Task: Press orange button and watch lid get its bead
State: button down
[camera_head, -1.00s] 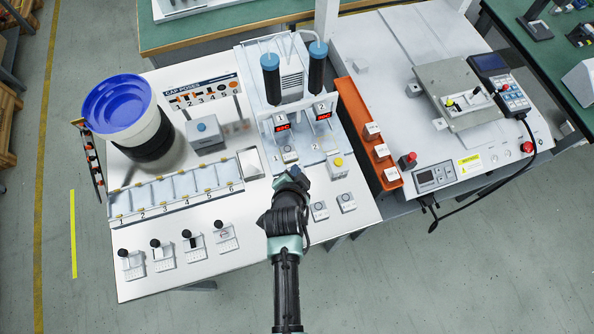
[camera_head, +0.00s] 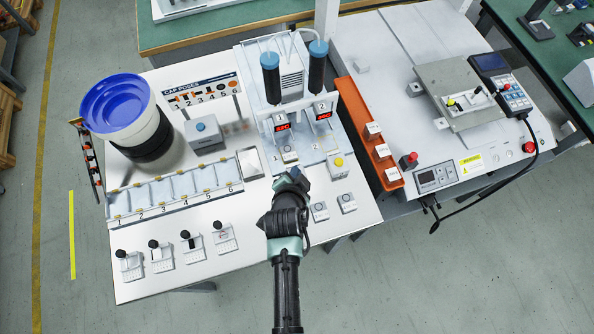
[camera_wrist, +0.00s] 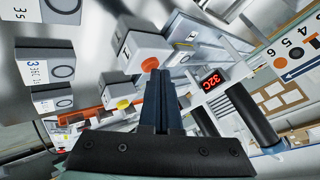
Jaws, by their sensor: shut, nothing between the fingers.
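An orange button (camera_wrist: 150,64) sits on a grey box (camera_wrist: 143,48) in the wrist view. My gripper (camera_wrist: 161,72) is shut and empty, its fingertips close beside that button; I cannot tell whether they touch it. In the head view my gripper (camera_head: 294,174) is at the front of the two-station dispenser and hides the orange button. The dispenser has two blue-capped dark syringes (camera_head: 271,80) over stations 1 and 2. A small light part (camera_head: 289,155) lies at station 1; I cannot make out a lid or a bead.
A yellow button (camera_head: 338,162) stands on a box to the right, also in the wrist view (camera_wrist: 124,103). Red displays (camera_head: 282,127) are above the stations. Small timer boxes (camera_head: 347,202), levers (camera_head: 191,240), a blue-bowl feeder (camera_head: 118,104) and an orange rack (camera_head: 368,135) are around.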

jog(key=shift+r+p, duration=0.85)
jog(key=shift+r, duration=0.1)
